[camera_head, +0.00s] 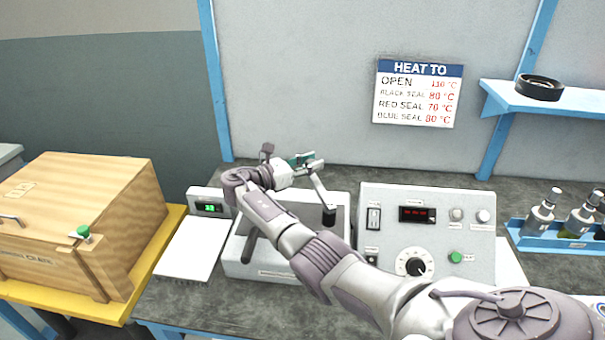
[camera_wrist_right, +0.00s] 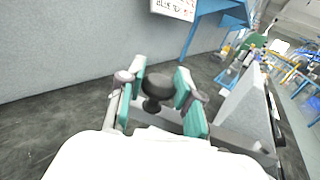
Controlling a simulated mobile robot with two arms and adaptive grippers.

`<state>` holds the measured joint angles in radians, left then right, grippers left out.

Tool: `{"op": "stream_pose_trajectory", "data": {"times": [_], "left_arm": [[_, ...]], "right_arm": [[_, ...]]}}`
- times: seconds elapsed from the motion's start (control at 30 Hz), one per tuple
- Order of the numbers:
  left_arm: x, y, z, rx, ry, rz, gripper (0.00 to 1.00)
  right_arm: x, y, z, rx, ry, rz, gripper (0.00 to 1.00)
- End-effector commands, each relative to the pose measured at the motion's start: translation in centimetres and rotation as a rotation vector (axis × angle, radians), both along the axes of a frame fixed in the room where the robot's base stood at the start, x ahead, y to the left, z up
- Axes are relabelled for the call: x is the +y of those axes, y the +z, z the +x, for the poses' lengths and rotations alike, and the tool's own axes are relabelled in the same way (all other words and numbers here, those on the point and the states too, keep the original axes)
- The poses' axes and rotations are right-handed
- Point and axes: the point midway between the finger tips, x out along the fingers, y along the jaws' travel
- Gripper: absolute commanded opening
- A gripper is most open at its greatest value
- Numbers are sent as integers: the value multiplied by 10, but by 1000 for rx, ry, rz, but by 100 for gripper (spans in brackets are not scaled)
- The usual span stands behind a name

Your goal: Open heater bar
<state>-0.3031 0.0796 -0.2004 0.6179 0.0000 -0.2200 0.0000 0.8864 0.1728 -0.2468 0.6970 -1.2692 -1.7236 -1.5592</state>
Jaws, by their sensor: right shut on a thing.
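The heater unit is a pale box (camera_head: 342,238) on the bench, left of the control panel. My right arm crosses in front of it and hides much of its top. My right gripper (camera_head: 305,160) has teal finger pads and is above the back of the unit. In the wrist view its pads (camera_wrist_right: 160,98) are shut on a dark round knob (camera_wrist_right: 158,87). A grey bar (camera_wrist_right: 240,142) shows beside the gripper there. In the head view a thin pale bar (camera_head: 320,188) runs from near the gripper down to a black cylinder (camera_head: 329,214). My left gripper is not in view.
The control panel (camera_head: 463,275) with dials stands to the right. A small scale (camera_head: 185,252) with a green display is on the left, near a wooden crate (camera_head: 125,185). A bottle rack (camera_head: 555,243) stands far right. A sign (camera_head: 418,92) hangs on the wall.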

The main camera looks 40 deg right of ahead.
Motion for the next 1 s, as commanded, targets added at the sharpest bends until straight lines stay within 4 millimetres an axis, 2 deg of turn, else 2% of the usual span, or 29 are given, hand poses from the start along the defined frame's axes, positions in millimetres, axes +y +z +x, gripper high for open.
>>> {"op": "stream_pose_trajectory", "data": {"times": [0.03,0.2,0.73,0.77,0.9,1.0], "left_arm": [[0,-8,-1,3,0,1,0],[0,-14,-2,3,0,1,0],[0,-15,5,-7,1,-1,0],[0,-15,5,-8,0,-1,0],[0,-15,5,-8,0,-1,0],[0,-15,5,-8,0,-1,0]], "right_arm": [[-3,-2,0,-3,-20,-1,0],[-9,-1,-3,-2,-65,-2,0],[-12,1,-4,-2,-85,-2,0],[-12,1,-4,-2,-85,-2,39],[-12,1,-4,-2,-85,-2,60],[-11,1,-5,-2,-84,-1,60]]}}
